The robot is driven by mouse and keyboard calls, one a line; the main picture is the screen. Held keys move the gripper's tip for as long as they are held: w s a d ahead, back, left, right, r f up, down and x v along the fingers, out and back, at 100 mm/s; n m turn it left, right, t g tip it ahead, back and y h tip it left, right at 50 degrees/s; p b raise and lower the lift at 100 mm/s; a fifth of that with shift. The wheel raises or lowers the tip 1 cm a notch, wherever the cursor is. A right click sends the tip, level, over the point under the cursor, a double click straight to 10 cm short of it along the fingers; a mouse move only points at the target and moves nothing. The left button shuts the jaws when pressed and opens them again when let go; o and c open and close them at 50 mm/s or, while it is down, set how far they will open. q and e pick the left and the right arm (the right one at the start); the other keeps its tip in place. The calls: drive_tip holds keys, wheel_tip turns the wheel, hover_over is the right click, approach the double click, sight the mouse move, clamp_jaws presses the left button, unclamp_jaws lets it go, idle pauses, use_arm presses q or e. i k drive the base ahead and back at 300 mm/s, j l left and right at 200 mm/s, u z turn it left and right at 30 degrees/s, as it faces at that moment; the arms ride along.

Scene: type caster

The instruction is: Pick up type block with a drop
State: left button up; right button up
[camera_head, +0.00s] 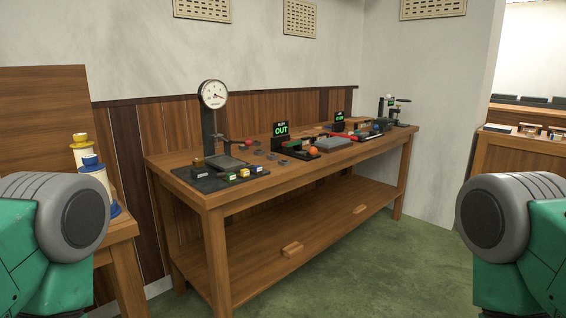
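A long wooden workbench (310,172) stands against the wall ahead. At its near end a dial gauge (214,95) stands upright on a dark base plate (205,183). I cannot tell which piece is a type block with a drop. Neither gripper shows; only my green and grey arm parts are at both lower edges.
A small sign reading OUT (281,130) and an orange ball (314,151) are mid-bench. A grey slab (333,142) lies further right. A side table at left holds yellow-topped (81,148) and blue-topped (92,166) containers. The green floor (390,265) before the bench is clear.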

sight(284, 163)
drive_tip(key=i+l+u, duration=0.1)
drive_tip(key=i+l, duration=0.2)
drive_tip(key=i+l+u, duration=0.1)
drive_tip(key=i+l, duration=0.15)
drive_tip(key=l, duration=0.15)
drive_tip(key=i+l+u, duration=0.1)
drive_tip(key=i+l, duration=0.15)
drive_tip(key=i+l+u, duration=0.1)
drive_tip(key=i+l, duration=0.15)
drive_tip(key=l, duration=0.25)
drive_tip(key=i+l+u, duration=0.15)
drive_tip(key=l, duration=0.25)
drive_tip(key=i, duration=0.1)
